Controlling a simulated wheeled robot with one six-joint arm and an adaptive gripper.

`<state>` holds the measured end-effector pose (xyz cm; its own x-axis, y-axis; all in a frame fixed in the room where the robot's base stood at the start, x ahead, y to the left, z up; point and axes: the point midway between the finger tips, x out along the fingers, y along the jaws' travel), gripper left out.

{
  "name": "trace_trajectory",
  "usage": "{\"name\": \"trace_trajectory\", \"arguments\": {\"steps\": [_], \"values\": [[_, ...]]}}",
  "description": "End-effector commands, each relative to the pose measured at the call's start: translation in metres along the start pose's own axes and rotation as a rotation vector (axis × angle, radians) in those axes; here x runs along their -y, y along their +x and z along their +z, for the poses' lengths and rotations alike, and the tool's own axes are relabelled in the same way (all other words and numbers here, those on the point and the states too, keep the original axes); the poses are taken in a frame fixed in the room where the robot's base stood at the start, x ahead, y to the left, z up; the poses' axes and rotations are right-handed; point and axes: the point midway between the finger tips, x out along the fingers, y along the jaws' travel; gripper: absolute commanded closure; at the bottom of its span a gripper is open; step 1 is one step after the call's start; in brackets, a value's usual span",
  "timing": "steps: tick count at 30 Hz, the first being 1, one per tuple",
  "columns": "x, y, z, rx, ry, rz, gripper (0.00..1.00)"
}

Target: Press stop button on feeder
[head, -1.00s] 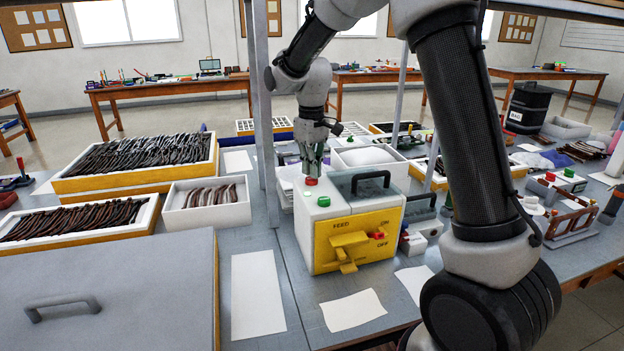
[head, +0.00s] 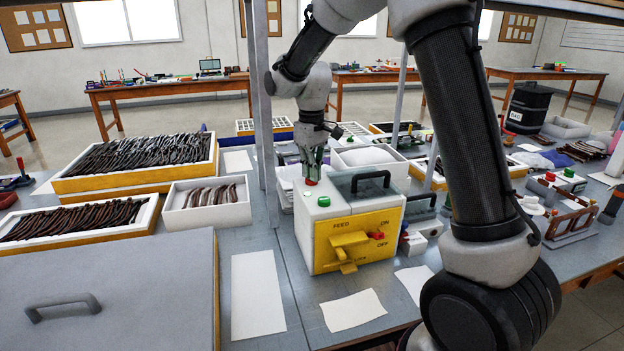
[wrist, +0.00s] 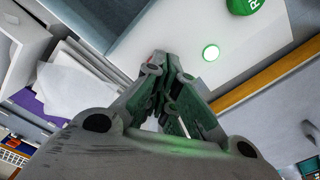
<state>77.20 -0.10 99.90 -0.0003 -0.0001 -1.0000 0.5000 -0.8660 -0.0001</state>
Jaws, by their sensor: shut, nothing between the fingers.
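The feeder (head: 372,222) is a white box with a yellow front panel, standing on the grey workbench. Its red stop button (head: 311,182) is on the top at the back left, mostly under my fingertips. My gripper (head: 312,178) points down with its fingers together and empty, its tips at the red button; I cannot tell for certain whether they touch it. A green button (head: 323,202) sits nearer the front of the top. In the wrist view my gripper (wrist: 158,62) covers most of the red button, and a small lit green light (wrist: 211,53) shows beside it.
A black handle (head: 371,178) rises from the feeder's top, right of my gripper. A grey post (head: 266,120) stands close on the left. White bins of temple arms (head: 207,222) lie further left. Paper sheets (head: 352,310) lie in front.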

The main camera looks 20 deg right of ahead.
Motion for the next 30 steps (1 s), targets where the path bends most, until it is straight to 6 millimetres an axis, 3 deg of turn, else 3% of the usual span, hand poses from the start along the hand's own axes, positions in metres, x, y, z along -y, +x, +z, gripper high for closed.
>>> {"name": "trace_trajectory", "arguments": {"steps": [17,30], "values": [[0.0,0.005,0.0,-0.001,0.0,0.0,1.0],[0.0,-0.027,0.0,-0.001,0.0,0.0,1.0]]}}
